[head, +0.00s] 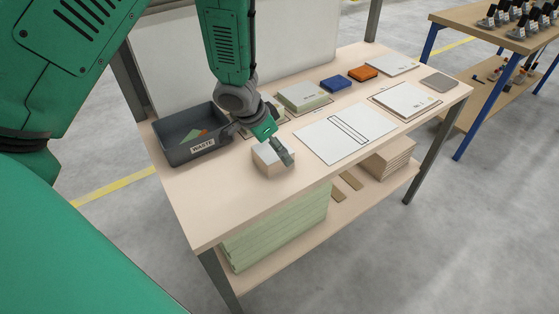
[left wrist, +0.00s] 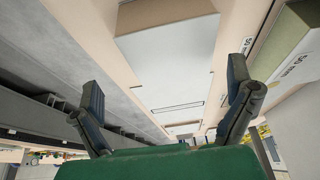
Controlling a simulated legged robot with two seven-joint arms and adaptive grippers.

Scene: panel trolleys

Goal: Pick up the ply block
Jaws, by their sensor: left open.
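The ply block (head: 265,160), a small pale wooden block, stands on the front left part of the bench top (head: 195,200). My left gripper (head: 285,154) is over its right side and hides part of its top; I cannot tell whether they touch. In the left wrist view the left gripper's two fingers (left wrist: 165,105) are wide apart with nothing held between them. A tan block face at the top edge of that view seems to be the ply block (left wrist: 165,13), cut off by the frame. My right gripper is not in view.
A dark waste bin (head: 175,148) stands left of the block. A white outlined sheet (head: 335,145) lies to the right. A green stack (head: 303,96), blue box (head: 335,83) and orange box (head: 363,72) stand behind. The front left bench top is clear.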

